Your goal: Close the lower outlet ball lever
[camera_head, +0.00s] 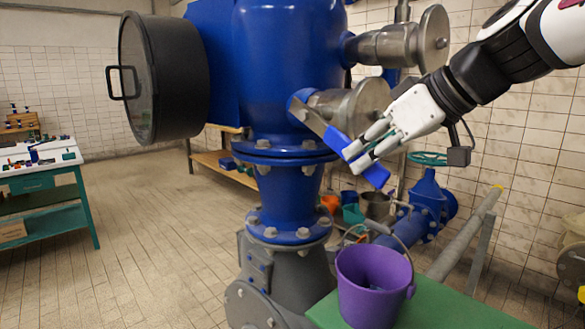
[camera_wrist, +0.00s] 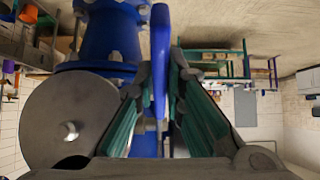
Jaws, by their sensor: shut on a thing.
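The lower outlet (camera_head: 368,97), a metal stub with a round end flange, sticks out to the right from the blue vessel. Its ball lever (camera_head: 345,146) has a grey metal shank and a blue sleeve, and slants down to the right in front of the outlet. My gripper (camera_head: 360,153) is shut on the blue sleeve. In the wrist view the blue lever (camera_wrist: 160,45) stands between the two green-padded fingers, and the outlet's flange (camera_wrist: 68,122) is close on the left. The fingers hide part of the lever.
An upper outlet (camera_head: 405,43) sits above the lower one. A purple bucket (camera_head: 368,285) stands on a green surface (camera_head: 455,310) below my gripper. A blue valve with a green handwheel (camera_head: 428,158) stands behind. The tiled floor at left is open before a workbench (camera_head: 45,190).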

